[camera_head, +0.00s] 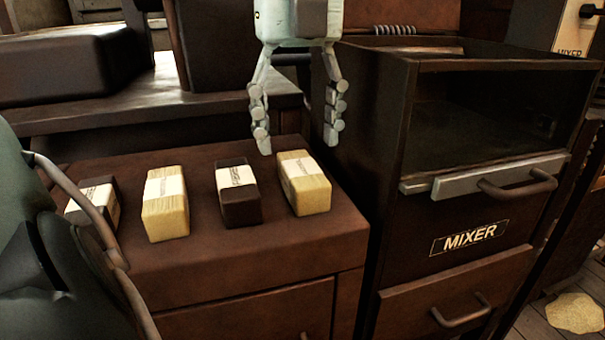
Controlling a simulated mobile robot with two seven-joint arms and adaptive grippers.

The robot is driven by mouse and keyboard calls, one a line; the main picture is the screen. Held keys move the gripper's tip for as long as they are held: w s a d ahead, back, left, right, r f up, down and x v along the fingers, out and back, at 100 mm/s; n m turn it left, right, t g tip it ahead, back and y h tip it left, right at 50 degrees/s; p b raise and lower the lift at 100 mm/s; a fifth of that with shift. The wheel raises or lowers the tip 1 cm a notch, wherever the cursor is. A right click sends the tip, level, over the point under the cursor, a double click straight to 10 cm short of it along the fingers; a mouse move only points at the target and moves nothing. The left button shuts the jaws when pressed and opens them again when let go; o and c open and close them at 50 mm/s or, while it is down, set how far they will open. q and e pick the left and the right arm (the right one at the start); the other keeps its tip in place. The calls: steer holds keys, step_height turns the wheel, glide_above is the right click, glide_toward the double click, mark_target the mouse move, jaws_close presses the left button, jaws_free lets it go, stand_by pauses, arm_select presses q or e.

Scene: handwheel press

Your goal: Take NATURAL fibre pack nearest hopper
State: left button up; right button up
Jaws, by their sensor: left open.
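Two light yellow packs with white labels stand on the brown cabinet top. The right one (312,190) is nearest the MIXER unit, and the other (166,212) is further left. A dark pack with a white label (240,208) stands between them, and another dark pack (99,195) is at the far left, partly hidden. My left gripper (297,145) is open and points down over the right yellow pack. Its two fingers are spread wider than the pack, with the tips just above or behind its far end; I cannot tell the exact gap. My right gripper is out of view.
The MIXER unit (470,238) with an open-topped dark bin and metal handles stands right of the cabinet top (260,255). A raised shelf (140,108) lies behind the packs. A pale heap (575,313) is on the floor at lower right.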

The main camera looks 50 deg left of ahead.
mark_target(302, 167)
arm_select(q)
step_height(302, 167, down, 6)
steer(key=shift+w+d+r, duration=0.1)
steer(key=shift+d, duration=0.05)
steer(key=c, duration=1.3)
